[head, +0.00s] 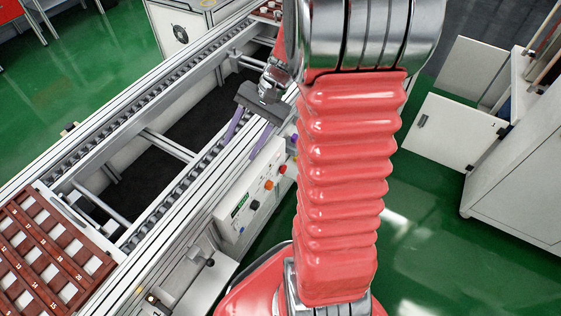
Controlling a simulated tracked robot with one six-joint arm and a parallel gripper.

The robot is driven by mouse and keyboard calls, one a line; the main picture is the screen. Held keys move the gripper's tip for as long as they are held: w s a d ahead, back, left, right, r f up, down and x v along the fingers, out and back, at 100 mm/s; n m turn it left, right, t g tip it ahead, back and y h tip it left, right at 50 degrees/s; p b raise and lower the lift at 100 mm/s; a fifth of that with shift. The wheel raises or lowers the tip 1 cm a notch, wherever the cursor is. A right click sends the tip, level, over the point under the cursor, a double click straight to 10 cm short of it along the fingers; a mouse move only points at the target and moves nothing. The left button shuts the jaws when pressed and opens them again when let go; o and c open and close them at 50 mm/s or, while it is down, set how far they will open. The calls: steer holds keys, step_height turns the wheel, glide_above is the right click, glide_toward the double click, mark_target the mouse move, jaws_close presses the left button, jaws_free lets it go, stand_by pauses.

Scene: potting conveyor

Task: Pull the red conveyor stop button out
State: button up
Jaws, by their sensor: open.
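The control box (236,209) is a pale panel on the near side of the conveyor rail, left of my red arm. Its sloping face carries a small red button (283,168), an orange one (269,184) and a dark one (255,205). The red button is near the upper right end of the panel, close to my arm. It is too small to tell whether it is in or out. My gripper (249,134) is open and empty, its two purple fingers apart above the conveyor's near rail, up and left of the buttons.
The conveyor (172,187) runs from lower left to upper right. A brown numbered tray (55,255) lies on its lower left end. White cabinets (520,150) with an open door (452,132) stand at the right. Green floor is clear between them and my arm.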

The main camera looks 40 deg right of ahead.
steer(key=w+d+f+m+t+y, duration=0.1)
steer(key=d+f+m+t+y, duration=0.45)
steer(key=d+f+m, duration=0.85)
steer(key=s+d+f+m+t+h, duration=0.1)
steer(key=s+d+f+m+t, duration=0.2)
steer(key=f, duration=0.4)
steer(key=s+d+f+t+h, duration=0.1)
steer(key=d+f+t, duration=0.35)
steer(key=f, duration=0.35)
steer(key=m+t+h, duration=0.3)
steer(key=m+h, duration=0.1)
steer(key=m, duration=0.2)
glide_toward(285, 170)
steer(key=v, duration=0.6)
steer(key=shift+w+a+r, duration=0.15)
steer(key=shift+w+r, duration=0.05)
steer(key=shift+w, duration=0.15)
steer(key=x, duration=1.3)
steer(key=shift+w+f, duration=0.1)
steer(key=shift+w, duration=0.2)
jaws_close()
